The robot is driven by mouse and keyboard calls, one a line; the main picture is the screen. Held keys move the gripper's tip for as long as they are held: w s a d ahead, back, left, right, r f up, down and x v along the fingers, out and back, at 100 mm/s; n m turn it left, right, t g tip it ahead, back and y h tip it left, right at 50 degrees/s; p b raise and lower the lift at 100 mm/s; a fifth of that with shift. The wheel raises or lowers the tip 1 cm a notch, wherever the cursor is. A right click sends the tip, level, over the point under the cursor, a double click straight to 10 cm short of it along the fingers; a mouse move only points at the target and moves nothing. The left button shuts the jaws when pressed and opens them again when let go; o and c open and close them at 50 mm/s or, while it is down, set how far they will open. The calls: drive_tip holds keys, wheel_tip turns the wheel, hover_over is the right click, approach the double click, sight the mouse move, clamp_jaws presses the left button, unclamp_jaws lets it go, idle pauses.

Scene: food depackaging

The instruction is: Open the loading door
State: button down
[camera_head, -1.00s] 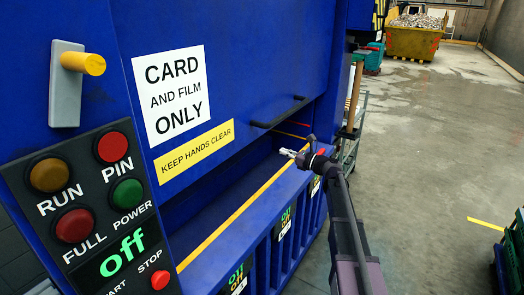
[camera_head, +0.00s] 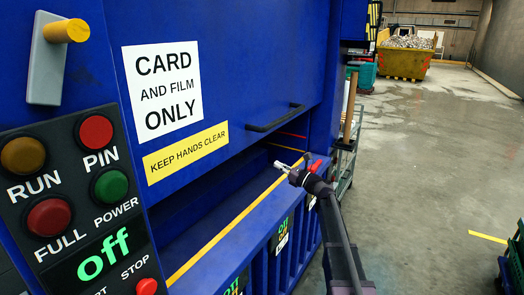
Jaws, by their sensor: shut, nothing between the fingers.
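The loading door (camera_head: 225,70) is the large blue panel of the machine, with a card-and-film sign and a keep-hands-clear label. Its black bar handle (camera_head: 275,120) is near its lower right edge. Below the door there is a dark open gap above the yellow-edged sill (camera_head: 222,235). My gripper (camera_head: 282,167) is shut and empty. In the picture it is below the handle, near the right end of the sill, and apart from the handle. How far it reaches into the gap is hard to tell.
A control panel (camera_head: 75,200) with several buttons and a green "off" display is at left. A grey plate with a yellow peg (camera_head: 66,30) is above it. A wooden-handled tool (camera_head: 350,105) stands right of the machine. A yellow skip (camera_head: 407,62) is far back.

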sight(260, 120)
drive_tip(key=shift+a, duration=0.1)
drive_tip(key=w+a+r+p, duration=0.5)
drive_tip(key=a+r+p, duration=0.1)
drive_tip(key=a, duration=0.1)
drive_tip(key=shift+w+a+r, duration=0.2)
drive_tip(key=shift+w+a, duration=0.1)
idle(0.5)
idle(0.4)
wheel_tip(260, 120, up, 10)
drive_tip(key=p, duration=1.1)
drive_tip(key=shift+w+r, duration=0.1)
drive_tip(key=shift+r, duration=0.15)
drive_tip(key=shift+f, duration=0.15)
